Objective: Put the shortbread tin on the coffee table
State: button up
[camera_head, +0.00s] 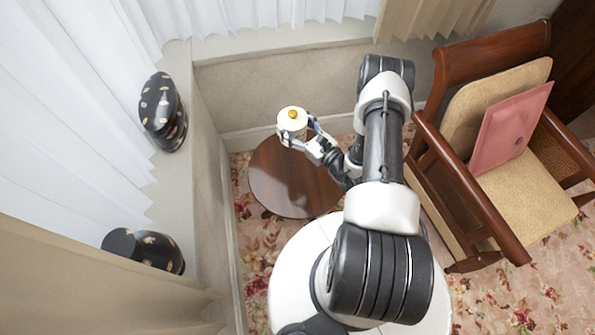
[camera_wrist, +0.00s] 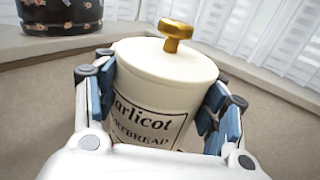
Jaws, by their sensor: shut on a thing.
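The shortbread tin (camera_head: 292,122) is a cream cylinder with a gold knob on its lid. In the wrist view the tin (camera_wrist: 158,92) shows a label reading "arlicot" and part of "shortbread". My gripper (camera_head: 308,136) is shut on it, with blue finger pads on both sides of its body in the wrist view (camera_wrist: 158,110). The tin is upright in the grip. In the head view it shows over the far edge of the round dark wood coffee table (camera_head: 290,185). I cannot tell its height above the table. The tabletop looks bare.
A wooden armchair (camera_head: 525,195) with a pink cushion (camera_head: 510,128) stands at the right. Two dark patterned jars, one upper (camera_head: 163,112) and one lower (camera_head: 145,250), stand on the window ledge at left. A low wall runs close beside the table's left and far sides.

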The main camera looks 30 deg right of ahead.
aim_at(304, 137)
jog(key=shift+h, duration=0.3)
jog(key=f, duration=0.1)
jog(key=d+f, duration=0.1)
jog(key=f, duration=0.2)
jog(key=shift+s+d+f, duration=0.2)
jog(key=shift+s+f, duration=0.1)
jog(key=shift+f+b, duration=4.15)
jog(key=shift+f, duration=5.5)
jog(key=shift+f, duration=0.25)
jog(key=o, duration=1.1)
jog(key=shift+r, duration=0.1)
